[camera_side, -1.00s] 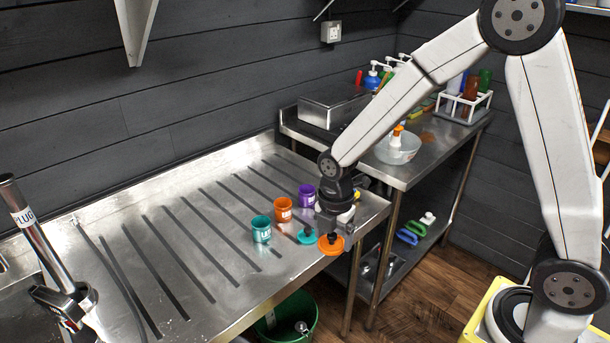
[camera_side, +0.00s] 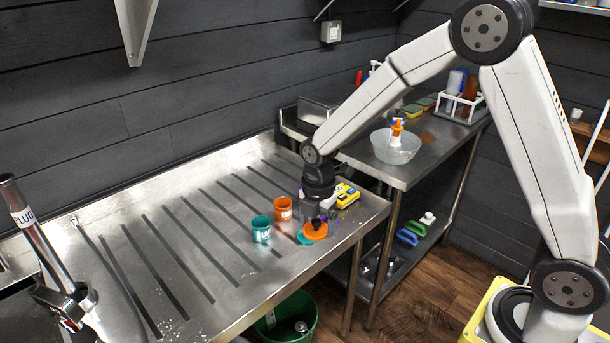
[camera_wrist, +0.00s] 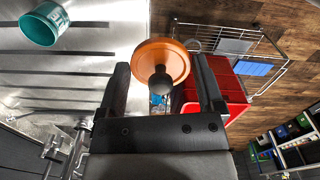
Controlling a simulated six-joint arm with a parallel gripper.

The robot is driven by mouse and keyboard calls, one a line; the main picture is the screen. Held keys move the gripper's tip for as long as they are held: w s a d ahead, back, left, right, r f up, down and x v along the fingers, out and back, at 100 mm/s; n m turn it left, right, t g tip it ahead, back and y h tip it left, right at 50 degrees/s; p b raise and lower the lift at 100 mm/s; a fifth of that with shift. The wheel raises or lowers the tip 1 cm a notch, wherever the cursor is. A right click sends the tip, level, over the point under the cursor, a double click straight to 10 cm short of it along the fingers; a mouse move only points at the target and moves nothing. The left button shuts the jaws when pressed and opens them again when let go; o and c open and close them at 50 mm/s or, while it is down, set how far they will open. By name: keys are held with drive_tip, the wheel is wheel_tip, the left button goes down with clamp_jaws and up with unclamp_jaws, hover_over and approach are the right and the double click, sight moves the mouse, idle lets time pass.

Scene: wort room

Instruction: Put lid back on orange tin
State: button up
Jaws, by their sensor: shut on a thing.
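My gripper (camera_side: 316,220) is shut on the orange lid (camera_side: 314,232) by its dark knob and holds it near the right end of the steel drainboard. In the wrist view the lid (camera_wrist: 150,55) lies flat between the fingers (camera_wrist: 160,78). The orange tin (camera_side: 283,209) stands upright and open on the drainboard, left of my gripper and apart from the lid. It does not show in the wrist view. The teal tin (camera_side: 261,230) stands to its front left. A teal lid (camera_side: 302,239) is partly hidden by the orange lid.
A yellow item (camera_side: 347,195) lies right of my wrist. A clear bowl (camera_side: 396,147) stands on the back table. The drainboard's left part (camera_side: 180,260) is clear.

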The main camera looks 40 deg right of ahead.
drive_tip(key=w+d, duration=0.4)
drive_tip(key=w, duration=0.6)
drive_tip(key=w+d, duration=0.4)
drive_tip(key=w, duration=0.6)
drive_tip(key=shift+w+f, duration=0.25)
drive_tip(key=shift+f, duration=0.2)
drive_tip(key=shift+f, duration=0.25)
drive_tip(key=shift+f, duration=2.9)
drive_tip(key=shift+f, duration=0.2)
drive_tip(key=o, duration=1)
drive_tip(key=shift+c, duration=0.2)
